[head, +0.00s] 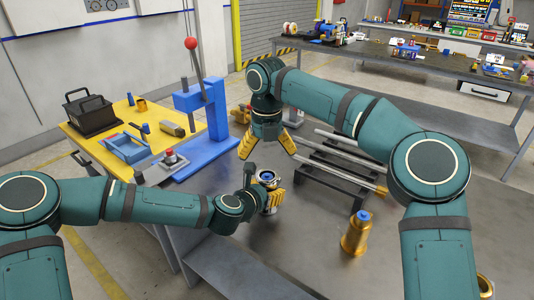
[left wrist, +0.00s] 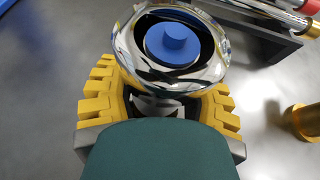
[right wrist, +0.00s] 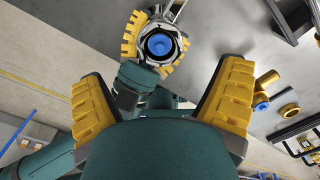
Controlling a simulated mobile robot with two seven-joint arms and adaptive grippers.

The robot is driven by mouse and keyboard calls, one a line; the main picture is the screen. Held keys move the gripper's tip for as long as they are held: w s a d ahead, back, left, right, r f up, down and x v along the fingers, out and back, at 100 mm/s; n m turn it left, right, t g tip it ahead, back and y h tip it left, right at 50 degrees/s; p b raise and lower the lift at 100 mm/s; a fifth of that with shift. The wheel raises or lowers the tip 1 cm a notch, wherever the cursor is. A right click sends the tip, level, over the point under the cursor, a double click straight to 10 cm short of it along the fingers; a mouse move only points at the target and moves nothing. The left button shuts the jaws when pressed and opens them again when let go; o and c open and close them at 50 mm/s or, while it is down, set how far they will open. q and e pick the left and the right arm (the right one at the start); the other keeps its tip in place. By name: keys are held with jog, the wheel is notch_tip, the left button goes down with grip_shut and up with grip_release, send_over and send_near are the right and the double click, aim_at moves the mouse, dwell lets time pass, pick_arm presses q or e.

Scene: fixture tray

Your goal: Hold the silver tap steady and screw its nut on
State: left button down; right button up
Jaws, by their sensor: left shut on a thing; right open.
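The silver tap (head: 267,177) stands near the table's front left edge, shiny with a blue round core at its top. My left gripper (head: 271,200) is shut around its body, with yellow fingers on both sides in the left wrist view (left wrist: 157,105). A bright silver rim (left wrist: 122,45) circles the blue core (left wrist: 175,44); I cannot tell whether it is the nut. My right gripper (head: 267,155) is open and empty above and behind the tap, fingers pointing down. In the right wrist view the tap (right wrist: 160,43) appears beyond the open fingers, with my left gripper around it.
A brass tap (head: 355,236) with a blue top stands to the right on the table. A black rack (head: 330,178) with metal rods lies behind it. A blue press (head: 205,115) and a yellow table (head: 97,143) are at left. The table between tap and brass tap is clear.

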aim_at(267, 177)
pick_arm(q)
jog(key=shift+r, duration=0.1)
pick_arm(e)
jog(key=shift+f, duration=3.95)
jog(key=c, duration=1.3)
jog(key=shift+d+m, duration=0.1)
jog(key=shift+m, duration=1.6)
jog(key=shift+c, duration=0.2)
jog(key=o, duration=1.3)
